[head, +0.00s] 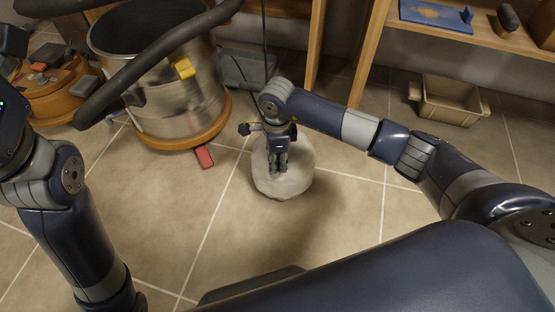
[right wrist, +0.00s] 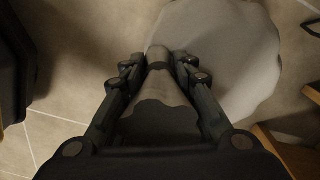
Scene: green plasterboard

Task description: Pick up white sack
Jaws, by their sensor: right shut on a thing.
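The white sack (head: 293,184) is a pale rounded bag low over the tiled floor in the middle of the head view. I cannot tell whether its base touches the floor. My right gripper (head: 278,168) points down at the sack's top and is shut on it. In the right wrist view, the fingers of the right gripper (right wrist: 172,66) close on both sides of the sack's narrow gathered neck, and its wide pale body (right wrist: 228,55) spreads beyond them. My left arm shows at the left of the head view, but its gripper is out of the picture.
A metal drum vacuum (head: 178,95) with a black hose stands behind left of the sack. A wooden shelf (head: 470,30) stands at the back right, with a tan bin (head: 450,103) on the floor below it. Floor in front of the sack is clear.

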